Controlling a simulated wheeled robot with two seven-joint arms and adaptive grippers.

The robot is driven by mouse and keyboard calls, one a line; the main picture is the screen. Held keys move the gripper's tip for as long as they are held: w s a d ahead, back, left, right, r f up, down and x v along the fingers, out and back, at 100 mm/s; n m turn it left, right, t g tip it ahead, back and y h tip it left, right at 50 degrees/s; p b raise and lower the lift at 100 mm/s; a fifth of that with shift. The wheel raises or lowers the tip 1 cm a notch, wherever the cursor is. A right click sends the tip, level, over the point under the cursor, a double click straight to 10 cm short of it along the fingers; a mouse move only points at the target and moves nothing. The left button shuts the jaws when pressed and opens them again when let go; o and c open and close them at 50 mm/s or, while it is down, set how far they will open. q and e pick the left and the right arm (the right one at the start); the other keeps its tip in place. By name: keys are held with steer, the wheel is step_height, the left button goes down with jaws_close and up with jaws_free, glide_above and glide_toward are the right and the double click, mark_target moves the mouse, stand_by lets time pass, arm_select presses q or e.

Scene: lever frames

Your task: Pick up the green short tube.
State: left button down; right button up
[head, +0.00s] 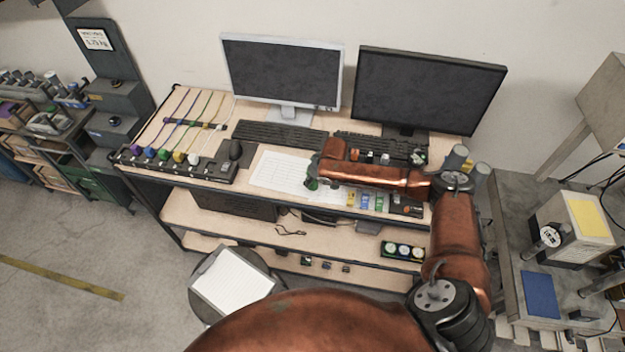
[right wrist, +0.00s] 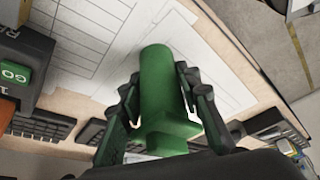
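The green short tube (right wrist: 160,85) lies between the two dark fingers of my right gripper (right wrist: 160,97) in the right wrist view. The fingers press against it from both sides. Its near end is wider and blocky. In the head view a small part of the green tube (head: 311,184) shows at the end of my right arm, over the white sheets on the desk. My right gripper's fingers are mostly hidden there. I cannot tell whether the tube touches the desk. My left gripper is in neither view.
A dark rack with coloured plugs (head: 175,164) is at the left. Small coloured items stand right of my gripper. A stool with papers (head: 231,282) is in front.

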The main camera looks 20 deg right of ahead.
jaws_close()
steer(key=shift+r, duration=0.1)
